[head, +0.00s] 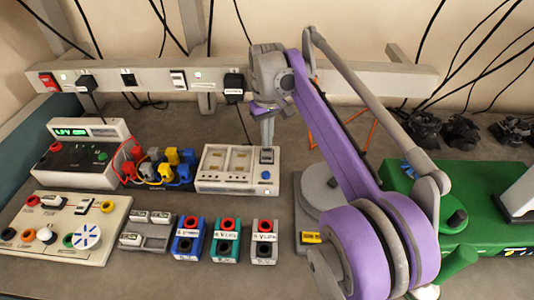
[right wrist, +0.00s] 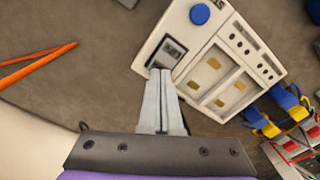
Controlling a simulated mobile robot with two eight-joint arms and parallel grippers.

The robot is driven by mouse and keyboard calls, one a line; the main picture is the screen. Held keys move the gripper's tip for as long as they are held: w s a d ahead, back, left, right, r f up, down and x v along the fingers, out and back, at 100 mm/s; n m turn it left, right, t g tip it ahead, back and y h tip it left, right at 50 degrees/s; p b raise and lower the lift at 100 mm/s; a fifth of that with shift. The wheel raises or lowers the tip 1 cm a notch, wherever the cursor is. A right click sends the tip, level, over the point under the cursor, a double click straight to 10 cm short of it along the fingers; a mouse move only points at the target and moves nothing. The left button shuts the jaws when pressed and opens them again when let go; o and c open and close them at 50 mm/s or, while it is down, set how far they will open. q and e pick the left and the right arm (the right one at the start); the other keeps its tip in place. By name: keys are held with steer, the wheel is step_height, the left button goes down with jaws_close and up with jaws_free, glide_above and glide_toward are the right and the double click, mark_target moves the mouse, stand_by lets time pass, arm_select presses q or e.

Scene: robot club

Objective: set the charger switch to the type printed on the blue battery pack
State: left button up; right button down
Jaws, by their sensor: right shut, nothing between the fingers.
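The white charger (head: 212,184) has bays with gold contacts and a blue button. Its switch (head: 267,155) sits in a dark panel at the charger's right end and also shows in the right wrist view (right wrist: 172,50). The switch's setting is too small to read. The blue battery pack (head: 178,247) stands in front of the charger, with a white label too small to read. My right gripper (head: 267,140) is shut and empty, pointing down. In the right wrist view its fingertips (right wrist: 160,72) are at the edge of the switch panel; I cannot tell whether they touch. My left gripper is not in view.
A teal pack (head: 237,238) and a grey pack (head: 252,250) stand beside the blue one. A meter (head: 78,163) with coloured leads is left of the charger. A power strip (head: 215,79) runs behind. A green case (head: 477,190) is at the right.

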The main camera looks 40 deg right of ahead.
mark_target(267, 150)
steer(key=shift+f+b, duration=0.45)
steer(key=shift+f, duration=0.5)
stand_by(0.6)
steer(key=shift+r, duration=0.1)
step_height(267, 150, up, 7)
steer(key=p, duration=0.6)
stand_by(0.6)
